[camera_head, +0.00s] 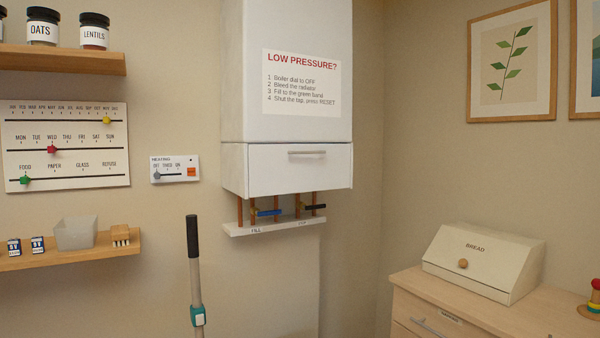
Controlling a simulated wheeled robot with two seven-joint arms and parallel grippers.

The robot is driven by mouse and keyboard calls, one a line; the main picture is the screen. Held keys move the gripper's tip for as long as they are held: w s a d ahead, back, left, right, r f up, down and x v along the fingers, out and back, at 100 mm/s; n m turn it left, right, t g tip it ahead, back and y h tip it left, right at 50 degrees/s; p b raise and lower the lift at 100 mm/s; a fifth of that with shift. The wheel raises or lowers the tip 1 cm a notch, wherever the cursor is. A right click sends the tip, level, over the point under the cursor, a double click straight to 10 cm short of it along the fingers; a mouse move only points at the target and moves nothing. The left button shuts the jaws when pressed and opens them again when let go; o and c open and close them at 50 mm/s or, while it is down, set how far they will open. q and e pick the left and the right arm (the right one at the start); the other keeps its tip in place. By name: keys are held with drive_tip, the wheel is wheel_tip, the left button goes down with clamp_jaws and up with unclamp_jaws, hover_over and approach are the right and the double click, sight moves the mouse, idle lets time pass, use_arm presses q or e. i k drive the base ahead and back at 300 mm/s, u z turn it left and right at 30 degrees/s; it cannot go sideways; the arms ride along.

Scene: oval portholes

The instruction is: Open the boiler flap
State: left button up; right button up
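The white boiler (290,120) hangs on the wall at the upper middle of the head view, with a "LOW PRESSURE?" notice (301,82) on its front. Its flap (285,172) is the lower front panel. The flap looks shut, flush below the main casing. A slim metal handle (307,153) runs across near the flap's top edge. Neither of my grippers shows in this view.
Copper pipes with a blue lever (268,212) and a black lever (314,206) sit under the boiler. A black-handled pole (194,250) stands in front at left. A bread bin (480,262) sits on a cabinet at right. Shelves (75,256) line the left wall.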

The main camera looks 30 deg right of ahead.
sight(274, 169)
drive_tip(key=z, duration=0.6)
drive_tip(key=i, duration=1.1)
drive_tip(key=u, duration=0.45)
